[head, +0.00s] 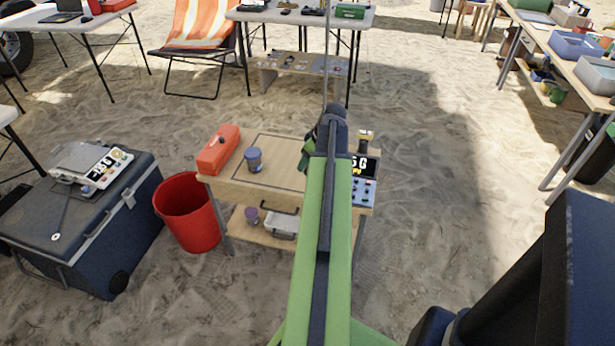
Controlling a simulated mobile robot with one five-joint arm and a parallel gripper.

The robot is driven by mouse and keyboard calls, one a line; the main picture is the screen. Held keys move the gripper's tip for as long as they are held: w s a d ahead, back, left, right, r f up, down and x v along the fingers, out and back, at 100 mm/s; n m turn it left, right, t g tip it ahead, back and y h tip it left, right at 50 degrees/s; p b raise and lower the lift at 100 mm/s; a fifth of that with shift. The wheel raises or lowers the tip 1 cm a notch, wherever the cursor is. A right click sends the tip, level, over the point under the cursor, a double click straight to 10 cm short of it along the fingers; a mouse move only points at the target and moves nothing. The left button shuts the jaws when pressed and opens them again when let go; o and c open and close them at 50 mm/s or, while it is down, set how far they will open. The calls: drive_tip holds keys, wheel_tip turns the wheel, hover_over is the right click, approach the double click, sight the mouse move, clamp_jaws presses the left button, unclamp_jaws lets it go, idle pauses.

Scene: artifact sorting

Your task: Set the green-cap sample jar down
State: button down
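My gripper (308,150) is over the small wooden table (239,186), mostly hidden behind my green arm. A small green part shows beside the arm there; I cannot tell if it is my gripper or a green cap. No green-cap sample jar can be clearly made out. Whether the fingers are open or shut cannot be seen. A blue-grey capped jar (254,159) stands on the tabletop inside a dark outlined area, left of my gripper.
An orange-red box (218,150) lies at the tabletop's left. A device with a display (363,188) stands at its right. A red bucket (187,212) and dark cooler (125,215) stand left. Sand is open right.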

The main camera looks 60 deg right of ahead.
drive_tip(key=shift+w+d+f+b, duration=0.2)
drive_tip(key=shift+w+d+f, duration=0.25)
drive_tip(key=shift+d, duration=0.2)
drive_tip(key=shift+w+d+f+b, duration=0.2)
drive_tip(key=shift+w+d+f, duration=0.25)
drive_tip(key=shift+d, duration=0.15)
wheel_tip(320, 180, down, 4)
drive_tip(key=b, duration=0.4)
drive_tip(key=shift+f, duration=0.2)
drive_tip(key=shift+a+r, duration=0.1)
drive_tip(key=shift+r, duration=0.15)
drive_tip(key=c, duration=0.5)
unclamp_jaws()
drive_tip(key=shift+f, duration=0.1)
drive_tip(key=p+v, duration=1.1)
drive_tip(key=v, duration=0.1)
drive_tip(key=shift+r, duration=0.3)
drive_tip(key=shift+f, duration=0.15)
